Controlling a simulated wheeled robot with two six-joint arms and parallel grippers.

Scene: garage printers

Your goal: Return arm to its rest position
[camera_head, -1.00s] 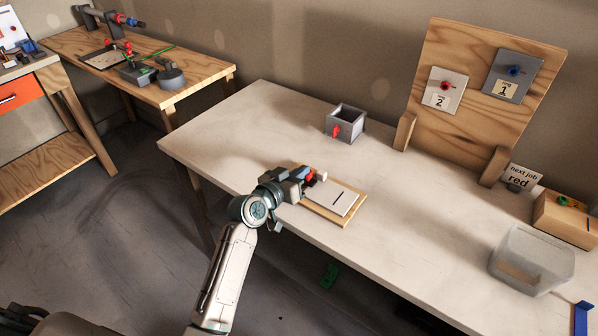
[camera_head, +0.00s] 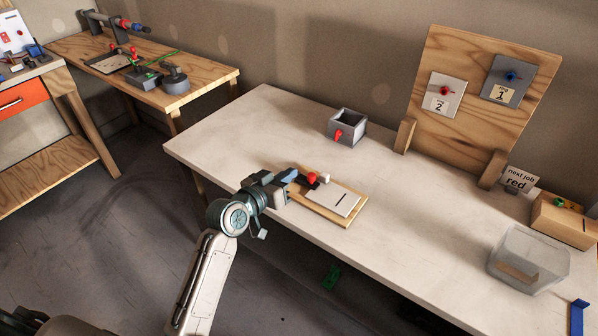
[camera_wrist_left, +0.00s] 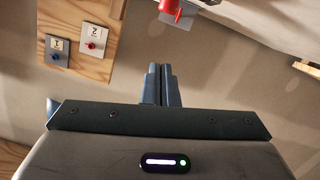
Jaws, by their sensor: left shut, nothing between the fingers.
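My left gripper (camera_head: 288,180) is low over the front edge of the white table (camera_head: 230,130), at the left end of a small wooden board (camera_head: 310,209). The board carries a pale plate (camera_head: 335,200), a red knob (camera_head: 311,177) and a small white piece (camera_head: 325,178). In the left wrist view the gripper's two dark fingers (camera_wrist_left: 160,85) are together, with nothing between them. A red part (camera_wrist_left: 172,8) shows at the top of that view, apart from the fingers. My right gripper is not in view.
A grey open box (camera_head: 347,127) with a red lever stands behind. An upright wooden panel (camera_head: 465,110) holds plates 1 and 2. A clear bin (camera_head: 528,258), a "next job red" card (camera_head: 519,179) and a wooden box (camera_head: 565,220) stand at right. The table's middle is clear.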

